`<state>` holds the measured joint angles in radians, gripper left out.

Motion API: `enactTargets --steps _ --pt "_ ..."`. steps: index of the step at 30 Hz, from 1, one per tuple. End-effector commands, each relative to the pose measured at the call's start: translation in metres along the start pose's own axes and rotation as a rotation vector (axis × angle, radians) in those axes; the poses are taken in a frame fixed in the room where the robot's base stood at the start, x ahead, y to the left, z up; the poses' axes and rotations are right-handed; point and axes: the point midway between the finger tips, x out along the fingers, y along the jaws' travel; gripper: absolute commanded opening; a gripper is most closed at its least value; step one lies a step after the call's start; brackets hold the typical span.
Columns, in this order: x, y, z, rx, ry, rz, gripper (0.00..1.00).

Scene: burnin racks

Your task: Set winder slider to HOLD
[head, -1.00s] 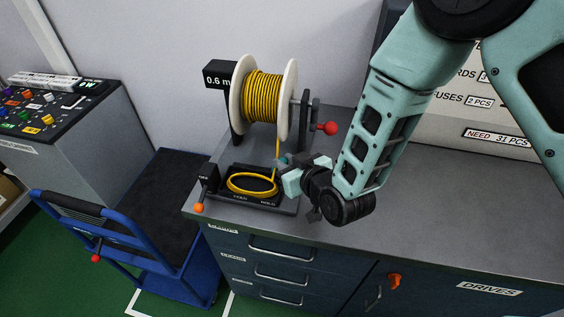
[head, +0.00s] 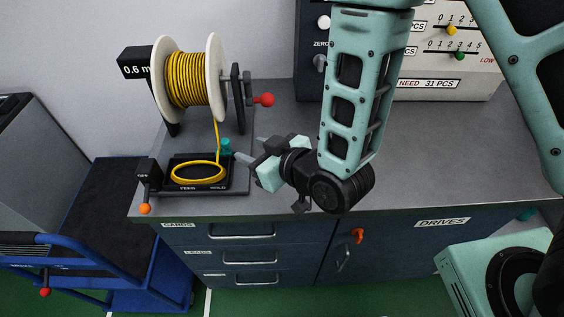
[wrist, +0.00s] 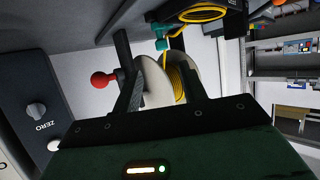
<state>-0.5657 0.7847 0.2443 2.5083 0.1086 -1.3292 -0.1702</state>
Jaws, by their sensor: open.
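The winder's spool (head: 188,78) of yellow wire stands at the back left of the bench, with a black tray (head: 243,183) in front. The tray's front edge carries the labels FEED (head: 187,188) and HOLD (head: 217,187). A teal block (head: 225,146), which looks like the slider, sits at the tray's back right beside the hanging wire; its setting cannot be told. It also shows in the wrist view (wrist: 161,40). My gripper (head: 248,150) is open and empty, just right of the teal block, pointing left. Contact cannot be told.
A red-knobbed crank (head: 263,99) sticks out right of the spool, close behind my gripper. An OFF lever with an orange knob (head: 145,208) is at the tray's left. A blue cart (head: 150,275) stands left of the bench. The benchtop (head: 440,165) to the right is clear.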

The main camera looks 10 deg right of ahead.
Motion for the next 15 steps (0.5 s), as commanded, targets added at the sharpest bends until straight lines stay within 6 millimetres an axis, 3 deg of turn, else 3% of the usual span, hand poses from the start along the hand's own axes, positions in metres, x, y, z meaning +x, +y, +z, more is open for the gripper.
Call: enactTargets --steps 3,15 --pt "-0.028 0.000 -0.005 0.000 -0.010 -0.001 0.42" --pt "-0.048 0.000 -0.007 0.001 -0.008 0.000 0.42"
